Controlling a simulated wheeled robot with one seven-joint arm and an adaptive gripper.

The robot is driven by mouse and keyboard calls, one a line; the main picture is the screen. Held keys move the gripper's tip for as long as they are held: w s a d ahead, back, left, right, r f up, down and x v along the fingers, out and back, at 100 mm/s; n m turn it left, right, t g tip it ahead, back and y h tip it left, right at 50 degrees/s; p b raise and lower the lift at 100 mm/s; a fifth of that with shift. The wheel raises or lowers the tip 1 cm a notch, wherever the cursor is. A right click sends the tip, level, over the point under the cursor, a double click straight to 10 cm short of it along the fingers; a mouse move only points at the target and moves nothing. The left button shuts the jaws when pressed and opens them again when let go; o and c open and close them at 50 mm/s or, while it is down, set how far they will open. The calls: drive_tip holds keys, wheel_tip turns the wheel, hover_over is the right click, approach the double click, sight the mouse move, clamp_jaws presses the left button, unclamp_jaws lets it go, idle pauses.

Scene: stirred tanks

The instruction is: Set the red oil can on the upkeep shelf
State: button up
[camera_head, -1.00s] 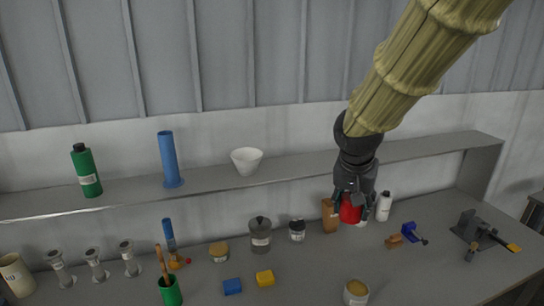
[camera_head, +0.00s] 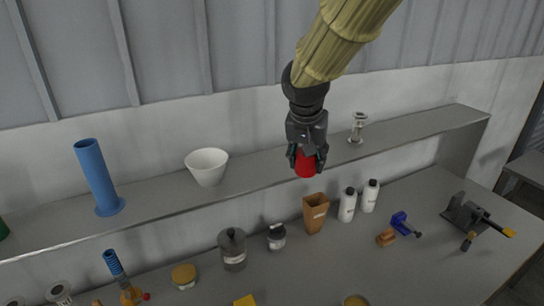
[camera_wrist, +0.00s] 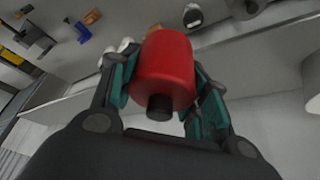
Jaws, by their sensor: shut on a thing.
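The red oil can (camera_head: 306,167) is between the fingers of my gripper (camera_head: 307,158), which is shut on it. In the wrist view the can (camera_wrist: 166,66) is a red cylinder with a black cap, with the teal finger pads of my gripper (camera_wrist: 160,88) on both sides. In the head view the can appears in front of the long grey shelf (camera_head: 255,183), around its front edge. I cannot tell whether it touches the shelf.
On the shelf are a blue cylinder (camera_head: 96,178), a white bowl (camera_head: 207,166) and a grey flanged piece (camera_head: 357,128). Below on the bench stand a brown container (camera_head: 315,213), two white bottles (camera_head: 347,205) and a dark canister (camera_head: 232,249). Shelf space beside the bowl looks clear.

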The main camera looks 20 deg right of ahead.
sight(300, 153)
drive_tip(key=w, duration=0.4)
drive_tip(key=w+f+b, duration=0.1)
drive_tip(key=w, duration=0.4)
drive_tip(key=w+a+b, duration=0.1)
drive_tip(key=w, duration=0.4)
drive_tip(key=shift+w+f, duration=0.15)
drive_tip(key=shift+f, duration=0.15)
drive_tip(key=shift+w, duration=0.1)
wheel_tip(300, 153, down, 4)
drive_tip(key=shift+w+r+p, duration=0.15)
drive_tip(key=shift+r+p, duration=0.1)
drive_tip(key=shift+p, duration=0.85)
drive_tip(key=shift+f, duration=0.1)
